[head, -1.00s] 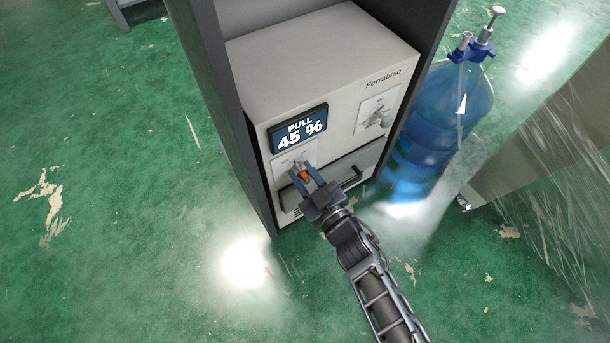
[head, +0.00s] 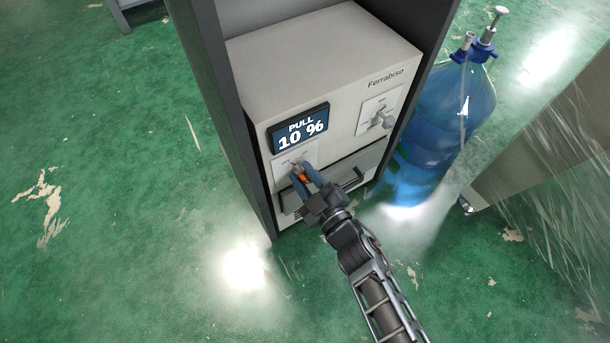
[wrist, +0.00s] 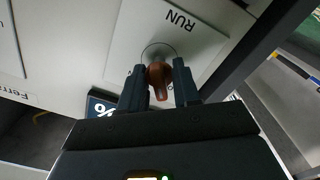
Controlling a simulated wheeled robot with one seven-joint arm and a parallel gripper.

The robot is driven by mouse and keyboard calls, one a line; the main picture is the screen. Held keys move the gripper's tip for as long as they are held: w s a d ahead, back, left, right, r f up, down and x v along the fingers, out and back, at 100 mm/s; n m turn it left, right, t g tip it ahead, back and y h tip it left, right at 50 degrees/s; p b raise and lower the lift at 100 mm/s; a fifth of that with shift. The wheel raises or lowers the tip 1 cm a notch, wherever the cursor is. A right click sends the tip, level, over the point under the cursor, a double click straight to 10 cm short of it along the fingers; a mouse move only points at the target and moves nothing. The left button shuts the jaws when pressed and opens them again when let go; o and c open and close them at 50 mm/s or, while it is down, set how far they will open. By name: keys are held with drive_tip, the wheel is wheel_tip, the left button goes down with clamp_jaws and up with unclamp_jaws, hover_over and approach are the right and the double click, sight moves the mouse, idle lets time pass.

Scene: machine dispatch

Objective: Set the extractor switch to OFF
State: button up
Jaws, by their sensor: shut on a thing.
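The white Ferrabiso machine (head: 345,45) sits in a dark cabinet frame. Its display (head: 299,129) reads "PULL 10 %". Below the display is a white switch plate (head: 282,166) with an orange-brown switch handle (head: 303,177). My gripper (head: 303,174) is shut on this handle. In the wrist view, the handle (wrist: 159,80) sits between the two fingers of my gripper (wrist: 160,76), and the word RUN stands upside down on the plate (wrist: 200,42). The other plate label is not readable, and the fingers hide part of the handle.
A second switch with a grey knob (head: 380,119) is at the machine's upper right. A drawer-like panel with a dark handle (head: 353,180) lies just right of my gripper. A blue bottle (head: 440,115) stands right of the cabinet. The green floor at left is clear.

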drive_tip(key=shift+f, duration=0.1)
drive_tip(key=o, duration=0.7)
drive_tip(key=shift+s+d, duration=0.1)
drive_tip(key=p+v, duration=0.2)
drive_tip(key=v, duration=0.5)
drive_tip(key=shift+s+d+p, duration=0.2)
drive_tip(key=shift+s+p, duration=0.1)
drive_tip(key=s+d+r+m+h, duration=0.25)
drive_tip(key=s+d+r, duration=0.2)
drive_tip(key=s, duration=0.35)
drive_tip(key=s+d+r+m+t+h, duration=0.1)
drive_tip(key=s+d+r+m+h, duration=0.2)
drive_tip(key=s+d, duration=0.4)
drive_tip(key=s+d+r+m+h, duration=0.2)
drive_tip(key=s+d+r+m, duration=0.2)
drive_tip(key=s, duration=0.4)
drive_tip(key=s+d+r+m+g+h, duration=0.1)
drive_tip(key=s+d+r+m, duration=0.1)
drive_tip(key=s+r, duration=0.35)
drive_tip(key=s+d+r+m+h, duration=0.2)
drive_tip(key=s+r+m, duration=0.1)
drive_tip(key=r, duration=0.5)
wheel_tip(320, 180, up, 25)
drive_tip(key=p, duration=2.5)
drive_tip(key=shift+w+a+f, duration=0.2)
drive_tip(key=shift+w+a, duration=0.05)
drive_tip(key=shift+a, duration=0.05)
